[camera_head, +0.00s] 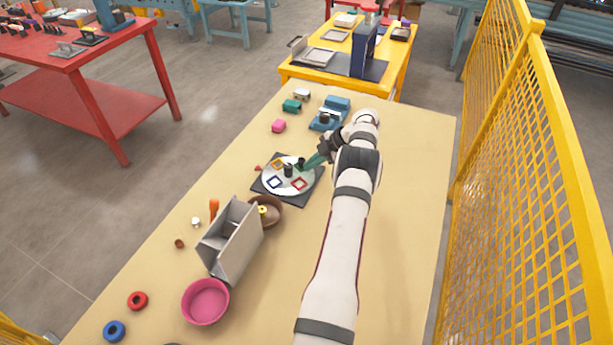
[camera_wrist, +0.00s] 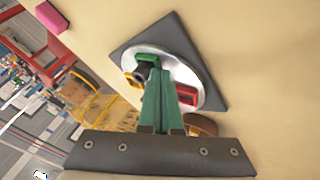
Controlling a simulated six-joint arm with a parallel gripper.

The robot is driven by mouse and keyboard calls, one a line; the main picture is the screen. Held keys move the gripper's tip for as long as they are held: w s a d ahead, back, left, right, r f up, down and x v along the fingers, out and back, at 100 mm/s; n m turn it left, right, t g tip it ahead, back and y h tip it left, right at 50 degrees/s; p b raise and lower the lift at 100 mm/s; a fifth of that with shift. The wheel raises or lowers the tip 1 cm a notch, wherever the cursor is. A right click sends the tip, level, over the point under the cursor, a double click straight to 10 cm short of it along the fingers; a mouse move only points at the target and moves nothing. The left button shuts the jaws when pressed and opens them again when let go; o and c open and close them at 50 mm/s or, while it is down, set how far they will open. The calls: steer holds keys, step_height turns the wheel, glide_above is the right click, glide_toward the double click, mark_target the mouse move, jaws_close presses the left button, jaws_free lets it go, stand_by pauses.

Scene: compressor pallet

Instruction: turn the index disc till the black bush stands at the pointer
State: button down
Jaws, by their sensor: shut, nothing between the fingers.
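The white index disc (camera_head: 268,174) lies on a dark square plate (camera_head: 311,189); the disc also shows in the wrist view (camera_wrist: 196,74). It carries orange, blue and red square outlines, and a green one shows in the wrist view. A black upright cylinder (camera_head: 288,171) stands near the disc's middle. A dark piece, which looks like the black bush (camera_wrist: 143,73), is by the green mark. A small red pointer (camera_head: 257,168) seems to lie at the plate's left edge. My gripper (camera_head: 309,163) is shut and empty, its green fingers over the disc beside the dark piece. The fingers hide part of the disc.
A blue device (camera_head: 334,108) and a pink block (camera_head: 278,126) stand behind. The table's right side is mostly clear beyond my arm.

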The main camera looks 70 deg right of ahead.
mark_target(291, 166)
steer(key=s, duration=0.1)
steer(key=s+a, duration=0.1)
steer(key=s, duration=0.1)
steer(key=s+r, duration=0.1)
steer(key=shift+s+a, duration=0.2)
steer(key=shift+a, duration=0.1)
steer(key=v, duration=0.7)
steer(key=shift+s+d+r, duration=0.2)
steer(key=shift+d+r, duration=0.15)
steer(key=c, duration=1.4)
jaws_free()
steer(key=shift+s+a+r+m, duration=0.1)
steer(key=shift+s+a+m, duration=0.1)
steer(key=shift+m, duration=0.1)
steer(key=o, duration=0.5)
steer(key=m+t, duration=0.1)
steer(key=m, duration=0.1)
steer(key=a+f+m+t, duration=0.1)
steer(key=m+t, duration=0.1)
steer(key=a+m+t, duration=0.1)
steer(key=m, duration=0.1)
steer(key=shift+w+a+f+m+t, duration=0.2)
steer(key=shift+f+m+t, duration=0.1)
steer(key=shift+o, duration=0.3)
steer(key=shift+m+t, duration=0.6)
steer(key=shift+m, duration=0.5)
steer(key=shift+m+h, duration=0.3)
steer(key=x, duration=1.5)
steer(key=shift+w, duration=0.45)
steer(key=shift+r, duration=0.1)
